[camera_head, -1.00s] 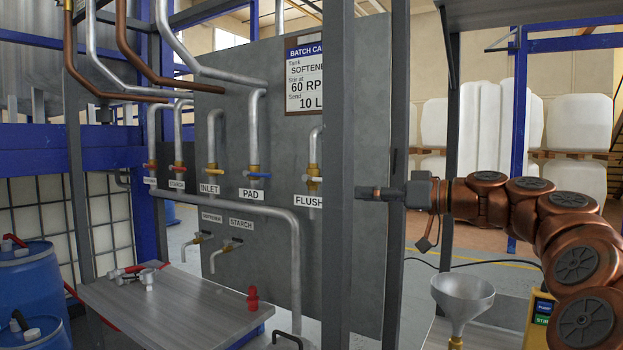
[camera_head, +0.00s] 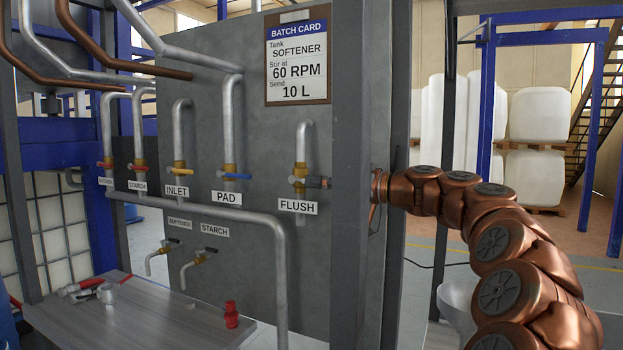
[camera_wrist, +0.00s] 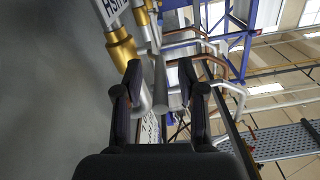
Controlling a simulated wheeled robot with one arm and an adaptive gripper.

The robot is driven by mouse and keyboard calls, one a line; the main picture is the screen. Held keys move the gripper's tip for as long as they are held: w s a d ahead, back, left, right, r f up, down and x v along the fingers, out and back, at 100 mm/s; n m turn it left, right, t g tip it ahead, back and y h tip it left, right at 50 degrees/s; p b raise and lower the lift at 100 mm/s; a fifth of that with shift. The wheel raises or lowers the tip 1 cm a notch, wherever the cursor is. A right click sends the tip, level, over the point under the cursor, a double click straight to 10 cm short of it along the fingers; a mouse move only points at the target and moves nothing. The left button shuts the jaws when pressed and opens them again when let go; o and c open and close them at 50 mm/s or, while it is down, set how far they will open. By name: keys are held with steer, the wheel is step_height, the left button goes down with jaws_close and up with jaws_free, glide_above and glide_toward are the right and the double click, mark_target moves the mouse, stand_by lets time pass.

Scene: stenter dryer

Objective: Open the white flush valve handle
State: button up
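The FLUSH valve (camera_head: 300,172) is a brass body on a grey pipe on the panel, above its FLUSH label (camera_head: 297,206). Its small white handle (camera_head: 295,179) shows at the valve's left front. My gripper (camera_head: 316,182) is just right of the valve; I cannot tell whether it touches it. A grey post hides part of my wrist. In the wrist view my gripper (camera_wrist: 160,75) has its two black fingers apart, with nothing clearly held. A brass valve body (camera_wrist: 122,48) and upside-down label (camera_wrist: 110,8) lie left of the fingers.
The grey post (camera_head: 366,110) stands in front of my wrist. The INLET valve (camera_head: 179,167) and PAD valve (camera_head: 229,172) are to the left. A bent pipe (camera_head: 281,290) runs below FLUSH. A bench (camera_head: 150,320) holds a red bottle (camera_head: 231,315). A funnel (camera_head: 458,303) is lower right.

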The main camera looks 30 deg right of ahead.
steer(key=shift+x, duration=1.1)
steer(key=shift+c, duration=0.3)
jaws_close()
